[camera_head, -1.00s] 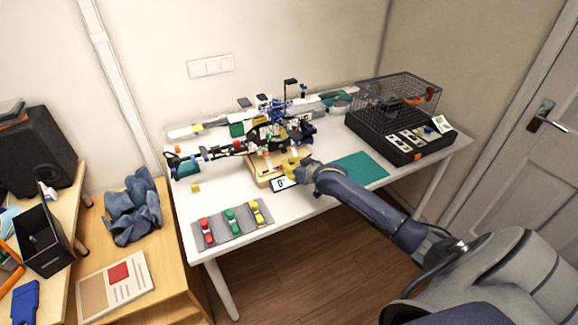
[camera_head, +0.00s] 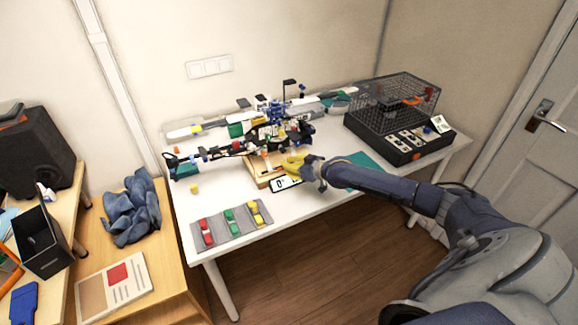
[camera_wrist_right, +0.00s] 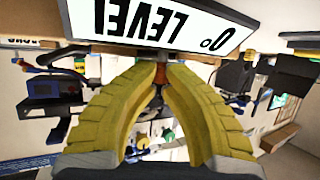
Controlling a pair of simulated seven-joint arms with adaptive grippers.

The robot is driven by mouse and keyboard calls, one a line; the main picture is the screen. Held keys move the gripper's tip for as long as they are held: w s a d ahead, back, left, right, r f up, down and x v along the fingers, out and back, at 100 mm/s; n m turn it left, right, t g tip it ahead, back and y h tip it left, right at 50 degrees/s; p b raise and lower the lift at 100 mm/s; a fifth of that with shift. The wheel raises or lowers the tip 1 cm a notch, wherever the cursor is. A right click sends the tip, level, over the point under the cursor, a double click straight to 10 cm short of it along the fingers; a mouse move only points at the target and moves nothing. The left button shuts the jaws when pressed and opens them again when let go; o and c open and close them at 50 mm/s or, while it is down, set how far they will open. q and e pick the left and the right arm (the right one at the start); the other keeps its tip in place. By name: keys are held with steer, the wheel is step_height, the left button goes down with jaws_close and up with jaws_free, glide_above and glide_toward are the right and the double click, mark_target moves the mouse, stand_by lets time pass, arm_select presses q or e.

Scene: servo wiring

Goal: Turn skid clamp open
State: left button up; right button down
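A dark model helicopter (camera_head: 262,137) with a blue rotor hub stands on a light wooden base (camera_head: 256,175) on the white table. A white "LEVEL 0°" sign (camera_head: 285,185) is at the front of the base; it shows upside down in the right wrist view (camera_wrist_right: 160,22). My right gripper (camera_head: 291,161) reaches over the sign, its yellow fingers at the wooden base. In the right wrist view its fingertips (camera_wrist_right: 161,70) nearly meet around a small orange part (camera_wrist_right: 161,74), perhaps the skid clamp. The fingers hide most of this part. My left gripper is not in view.
A grey tray (camera_head: 232,226) with red, green and yellow pieces lies at the table's front left. A black wire cage (camera_head: 397,97) stands at the right above a box with switches. A green mat (camera_head: 362,158) lies partly under my right arm.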

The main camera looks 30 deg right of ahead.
steer(key=shift+a+r, duration=0.1)
steer(key=shift+a, duration=0.05)
steer(key=c, duration=1.6)
jaws_free()
steer(key=shift+w+a, duration=0.1)
steer(key=o, duration=0.3)
steer(key=shift+d, duration=0.2)
steer(key=v, duration=1.2)
